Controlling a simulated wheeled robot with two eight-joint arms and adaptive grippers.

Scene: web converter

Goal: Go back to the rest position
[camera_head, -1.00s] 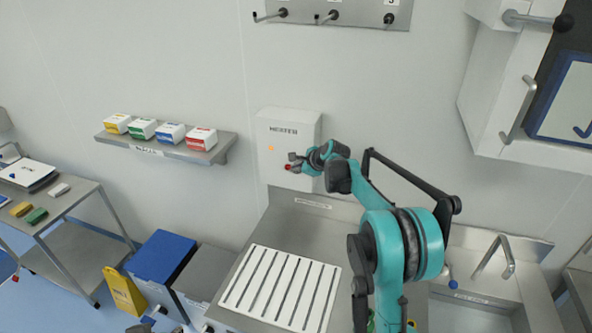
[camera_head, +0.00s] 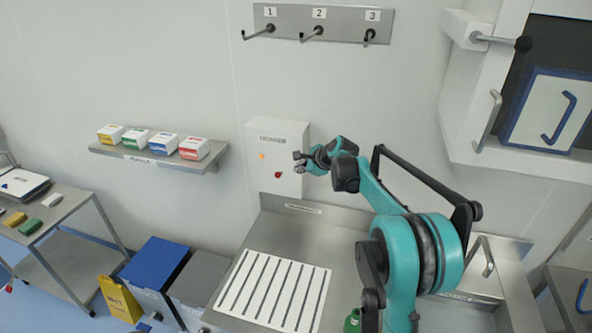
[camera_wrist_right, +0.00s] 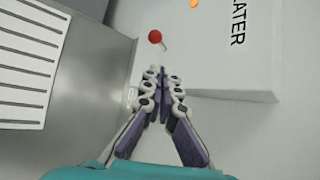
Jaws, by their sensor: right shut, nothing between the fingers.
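My right gripper (camera_head: 300,163) is shut and empty in the head view, in front of the white heater box (camera_head: 270,140) on the wall. In the right wrist view my right gripper (camera_wrist_right: 160,72) shows its two fingers together, pointing toward the box's red knob (camera_wrist_right: 155,37), with a small gap between. The red knob (camera_head: 278,174) and an orange light (camera_head: 262,156) also show on the box in the head view. My left gripper is not in view.
A steel counter (camera_head: 337,262) with a white slotted board (camera_head: 272,290) lies below, with a sink at its right. A shelf (camera_head: 155,160) with several boxes is on the left. Numbered hooks (camera_head: 318,31) are above; a wall cabinet (camera_head: 483,100) is at upper right.

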